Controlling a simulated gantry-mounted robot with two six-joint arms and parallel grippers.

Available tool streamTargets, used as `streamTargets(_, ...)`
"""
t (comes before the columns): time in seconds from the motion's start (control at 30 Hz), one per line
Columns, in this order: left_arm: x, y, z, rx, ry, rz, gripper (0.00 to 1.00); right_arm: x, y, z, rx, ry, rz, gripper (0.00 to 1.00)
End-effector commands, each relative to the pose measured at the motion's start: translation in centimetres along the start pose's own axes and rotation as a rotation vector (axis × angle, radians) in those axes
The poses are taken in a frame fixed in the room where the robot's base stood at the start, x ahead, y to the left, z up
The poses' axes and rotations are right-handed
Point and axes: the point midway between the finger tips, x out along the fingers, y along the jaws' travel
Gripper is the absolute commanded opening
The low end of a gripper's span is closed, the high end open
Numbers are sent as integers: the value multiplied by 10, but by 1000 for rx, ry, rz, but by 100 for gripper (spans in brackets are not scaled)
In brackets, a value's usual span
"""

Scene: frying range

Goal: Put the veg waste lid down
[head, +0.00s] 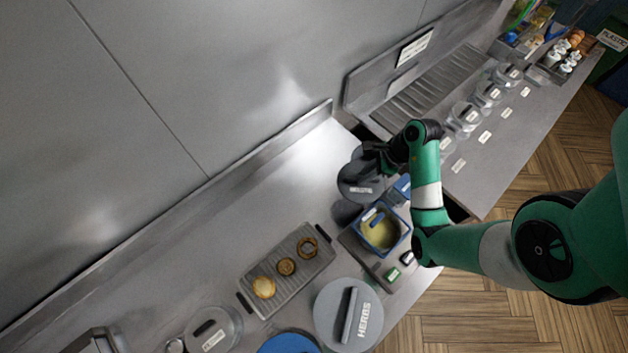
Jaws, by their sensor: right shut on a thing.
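My right gripper (373,158) is shut on a round dark grey lid (352,190) near the back of the steel counter. The lid carries a pale label that is too small to read, so I cannot confirm from its text that it is the veg waste lid. It looks held above the counter, with a dark shadow below it. The gripper and wrist hide part of the lid. My left gripper is not in view.
A blue fryer-like tub (402,232) with yellowish contents stands just in front of the lid. A large grey lid marked HERBS (330,309) lies nearer. Bare counter (290,185) lies left of the held lid.

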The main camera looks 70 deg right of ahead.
Motion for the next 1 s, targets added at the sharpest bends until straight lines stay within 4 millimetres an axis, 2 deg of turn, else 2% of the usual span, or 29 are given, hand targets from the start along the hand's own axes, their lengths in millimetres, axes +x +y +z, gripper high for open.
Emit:
streamTargets(0.17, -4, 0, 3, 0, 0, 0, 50, 16, -6, 13, -6, 0, 3, 0)
streamTargets(0.43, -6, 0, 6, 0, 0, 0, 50, 73, -32, 66, -7, 1, 5, 0)
streamTargets(0.5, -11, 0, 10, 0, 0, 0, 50, 96, -36, 69, -3, 2, 6, 0)
streamTargets(0.63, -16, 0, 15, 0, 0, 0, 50, 125, -44, 78, -3, 2, 3, 0)
streamTargets(0.73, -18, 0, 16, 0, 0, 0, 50, 136, -48, 81, -2, 1, 1, 0)
streamTargets(0.9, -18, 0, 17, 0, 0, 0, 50, 140, -49, 83, -2, 0, 0, 0)
streamTargets(1.0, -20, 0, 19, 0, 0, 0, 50, 154, -49, 79, -1, 2, 3, 0)
